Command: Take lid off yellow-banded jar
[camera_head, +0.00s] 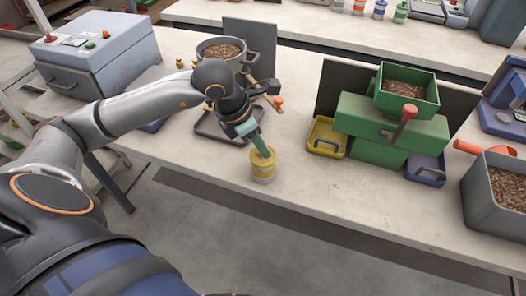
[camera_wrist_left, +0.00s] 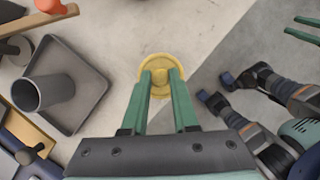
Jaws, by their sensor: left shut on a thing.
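The yellow-banded jar (camera_head: 262,173) stands upright near the front edge of the bench. Its yellow lid (camera_head: 263,156) sits at its top; I cannot tell whether there is a gap beneath it. My left gripper (camera_head: 264,152) comes down from behind and is shut on the lid's raised middle. In the left wrist view, its two green fingers (camera_wrist_left: 162,76) close on the middle of the round lid (camera_wrist_left: 163,93), which hides the jar's body. My right gripper is not in the head view.
A dark tray (camera_head: 207,131) lies behind the jar, with a pot of pellets (camera_head: 224,52) farther back. A green bagging machine (camera_head: 376,151) and a yellow bin (camera_head: 325,141) stand to the right. The bench just right of the jar is clear.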

